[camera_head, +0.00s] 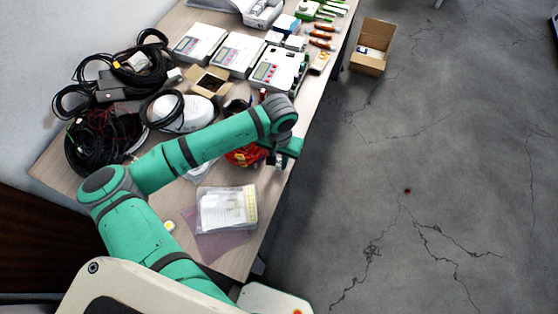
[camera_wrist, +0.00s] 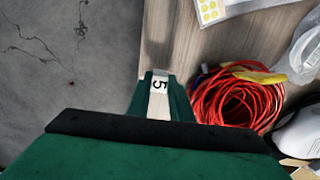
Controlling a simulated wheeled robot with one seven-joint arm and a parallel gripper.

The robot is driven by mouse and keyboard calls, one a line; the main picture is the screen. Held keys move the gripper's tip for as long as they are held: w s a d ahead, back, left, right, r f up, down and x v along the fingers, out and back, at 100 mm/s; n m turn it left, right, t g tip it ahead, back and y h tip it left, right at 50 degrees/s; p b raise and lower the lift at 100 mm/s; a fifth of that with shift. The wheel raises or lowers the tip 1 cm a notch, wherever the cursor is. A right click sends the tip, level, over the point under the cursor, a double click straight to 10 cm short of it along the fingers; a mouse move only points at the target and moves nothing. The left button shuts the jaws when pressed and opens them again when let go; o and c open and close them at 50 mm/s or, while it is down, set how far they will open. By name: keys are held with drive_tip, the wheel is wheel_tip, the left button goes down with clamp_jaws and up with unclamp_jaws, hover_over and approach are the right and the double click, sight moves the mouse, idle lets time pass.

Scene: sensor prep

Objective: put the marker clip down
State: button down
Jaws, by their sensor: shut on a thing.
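The marker clip (camera_wrist: 160,84) is a small pale piece with a black 5 on it, seen in the wrist view between my fingertips. My gripper (camera_wrist: 160,98) is shut on it. The clip is over the wooden table (camera_wrist: 180,35), near the table's edge; I cannot tell whether it touches the top. In the head view my gripper (camera_head: 275,158) is at the table's right edge, beside the red cable coil (camera_head: 241,157). The clip is too small to make out there, and my arm covers part of that area.
The red cable coil also lies close to my fingers in the wrist view (camera_wrist: 232,104). A clear bag of parts (camera_head: 227,209) lies towards the front. Black cables (camera_head: 104,138), meters (camera_head: 237,54) and a small open box (camera_head: 207,82) crowd the back. A carton (camera_head: 372,47) stands on the floor.

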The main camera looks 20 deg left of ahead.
drive_tip(key=shift+f, duration=0.4)
drive_tip(key=shift+f, duration=0.1)
drive_tip(key=c, duration=1.6)
unclamp_jaws()
